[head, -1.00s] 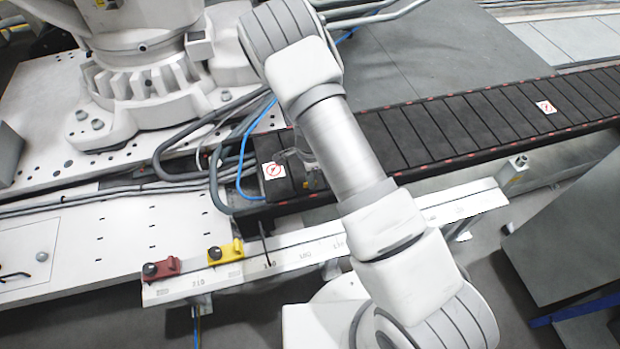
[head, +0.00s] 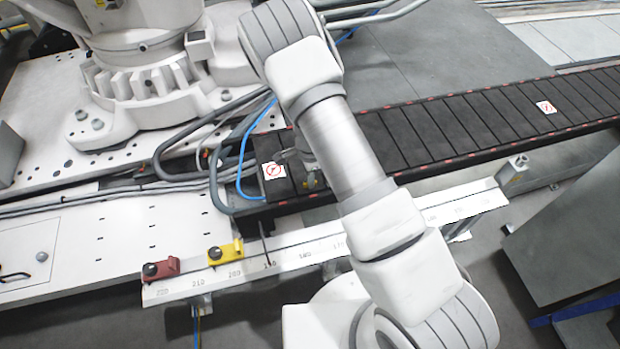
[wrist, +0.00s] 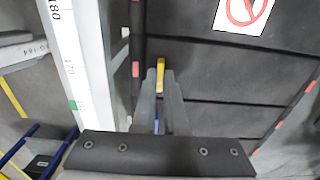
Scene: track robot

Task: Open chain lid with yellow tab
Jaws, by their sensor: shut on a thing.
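The black cable chain (head: 450,124) is a row of dark lids with red marks along its edges, running from the middle to the upper right in the head view. In the wrist view the yellow tab (wrist: 160,65) sticks up between the fingertips of my gripper (wrist: 159,78), near the chain's edge with red marks. My gripper is shut on the tab. The dark lid (wrist: 215,68) beside the tab looks flat, with narrow seams between it and its neighbours. In the head view my arm hides most of the gripper and the tab.
A white ruler rail (head: 300,250) runs along the chain's near side and carries a red block (head: 161,268) and a yellow block (head: 226,252). Grey hoses and a blue cable (head: 242,160) enter the chain's left end. A white robot base (head: 150,100) stands behind.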

